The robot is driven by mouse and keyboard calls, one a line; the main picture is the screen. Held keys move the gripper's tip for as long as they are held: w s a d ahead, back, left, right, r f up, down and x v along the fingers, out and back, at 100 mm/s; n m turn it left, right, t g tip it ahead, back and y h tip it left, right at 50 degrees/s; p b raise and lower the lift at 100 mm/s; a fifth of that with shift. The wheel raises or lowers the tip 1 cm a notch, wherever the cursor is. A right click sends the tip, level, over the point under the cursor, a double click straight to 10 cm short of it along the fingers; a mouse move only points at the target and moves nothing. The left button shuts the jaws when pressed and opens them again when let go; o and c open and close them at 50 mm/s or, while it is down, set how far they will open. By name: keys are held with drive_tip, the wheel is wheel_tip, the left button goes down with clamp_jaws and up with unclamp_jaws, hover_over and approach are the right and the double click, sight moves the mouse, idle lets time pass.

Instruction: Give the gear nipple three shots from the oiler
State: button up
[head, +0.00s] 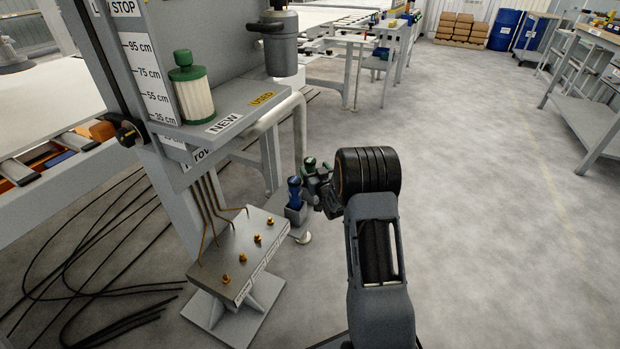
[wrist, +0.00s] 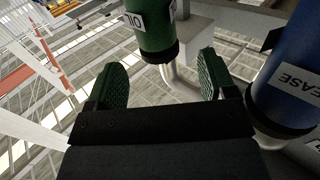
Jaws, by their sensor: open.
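The green oiler (wrist: 150,28), marked OIL, is upright beyond and between my finger pads in the wrist view. Its green top (head: 309,161) shows in the head view, partly hidden by my gripper. My gripper (head: 318,178) is open and empty beside it; in the wrist view its two green-padded fingers (wrist: 164,62) stand wide apart, and I see no contact with the oiler. Several brass nipples (head: 257,239) stand on a sloped metal plate (head: 222,245) to the left. The plate's labels are too small to read, so I cannot tell which is the gear nipple.
A blue grease container (wrist: 290,75) stands close right of the oiler in the wrist view and left of it in the head view (head: 294,190). A shelf (head: 225,108) marked NEW and USED holds a green-capped filter (head: 192,90). Open floor lies right.

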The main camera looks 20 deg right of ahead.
sight(312, 165)
drive_tip(key=w, duration=0.2)
drive_tip(key=w+b, duration=0.1)
drive_tip(key=w, duration=0.1)
drive_tip(key=shift+d+f+b, duration=0.15)
drive_tip(key=shift+f+b, duration=0.05)
drive_tip(key=shift+b, duration=0.1)
drive_tip(key=shift+w+r, duration=0.1)
drive_tip(key=shift+w, duration=0.5)
drive_tip(key=shift+r, duration=0.1)
clamp_jaws()
